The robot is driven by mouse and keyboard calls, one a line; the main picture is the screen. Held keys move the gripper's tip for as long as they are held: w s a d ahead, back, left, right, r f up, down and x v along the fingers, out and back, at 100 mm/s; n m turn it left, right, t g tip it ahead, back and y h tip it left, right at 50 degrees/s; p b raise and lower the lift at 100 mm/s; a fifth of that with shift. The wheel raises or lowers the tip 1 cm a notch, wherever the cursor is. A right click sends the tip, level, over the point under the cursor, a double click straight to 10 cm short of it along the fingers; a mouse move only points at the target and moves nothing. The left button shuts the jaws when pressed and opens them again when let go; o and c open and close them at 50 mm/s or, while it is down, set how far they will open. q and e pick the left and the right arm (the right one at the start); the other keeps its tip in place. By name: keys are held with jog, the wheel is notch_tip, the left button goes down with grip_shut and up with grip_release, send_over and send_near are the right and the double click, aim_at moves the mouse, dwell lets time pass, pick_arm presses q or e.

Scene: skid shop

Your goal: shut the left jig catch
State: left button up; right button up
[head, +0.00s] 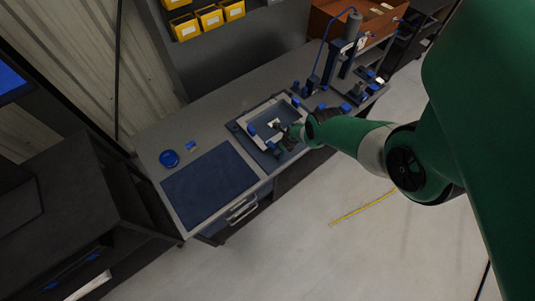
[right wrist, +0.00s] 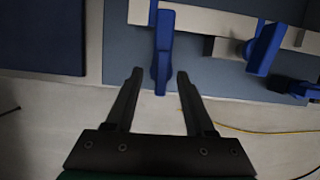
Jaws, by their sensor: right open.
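The jig (head: 243,122) is a pale frame with blue catches on a blue-grey plate on the bench. In the right wrist view, the leftmost blue catch (right wrist: 163,48) sits on the pale bar (right wrist: 205,19), its lever pointing toward the plate's front edge. My right gripper (right wrist: 159,72) is open and empty. Its two dark fingers lie either side of the lever's end in the picture; I see no contact, and the height gap is unclear. In the head view my right gripper (head: 285,128) is over the jig and hides part of it. My left gripper is not in view.
Another blue catch (right wrist: 264,48) stands to the right on the bar. A dark blue mat (head: 208,184) lies left of the jig, with a blue round item (head: 169,158) behind it. A press-like stand (head: 348,45) rises beyond the jig. Yellow bins (head: 209,17) sit at the back.

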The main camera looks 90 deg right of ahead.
notch_tip(320, 180, up, 8)
jog(key=p, duration=0.7)
jog(key=shift+d, duration=0.1)
jog(key=shift+f, duration=0.1)
